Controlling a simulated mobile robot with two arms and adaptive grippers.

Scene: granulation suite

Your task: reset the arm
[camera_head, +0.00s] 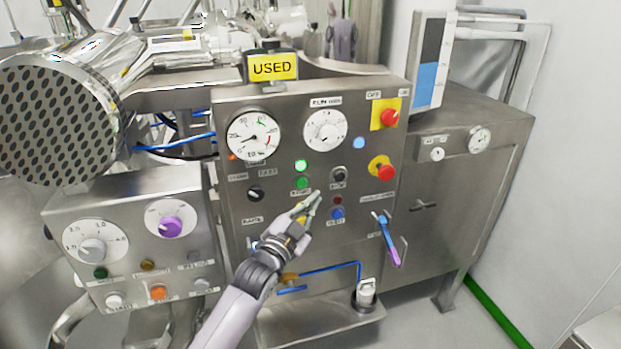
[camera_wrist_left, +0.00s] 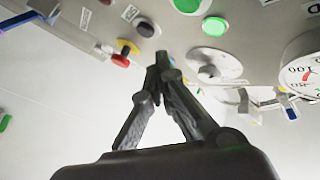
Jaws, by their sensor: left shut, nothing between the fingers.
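My left arm reaches in from the bottom of the head view, and my left gripper (camera_head: 312,202) is in front of the steel control panel (camera_head: 235,225). Its fingers are together and hold nothing. The tips overlap the area between the green lit buttons and the blue button (camera_head: 337,213). In the left wrist view the gripper (camera_wrist_left: 161,62) also shows with its fingertips meeting, the panel's buttons beyond them. I cannot tell whether the tips touch the panel. My right gripper is not in view.
A yellow USED sign (camera_head: 273,67) stands on top of the panel. Red stop knobs (camera_head: 386,173) and a blue-purple handle (camera_head: 387,238) stick out at right. A smaller dial box (camera_head: 128,248) stands at left. A steel cabinet (camera_head: 470,190) is at right; floor shows beyond it.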

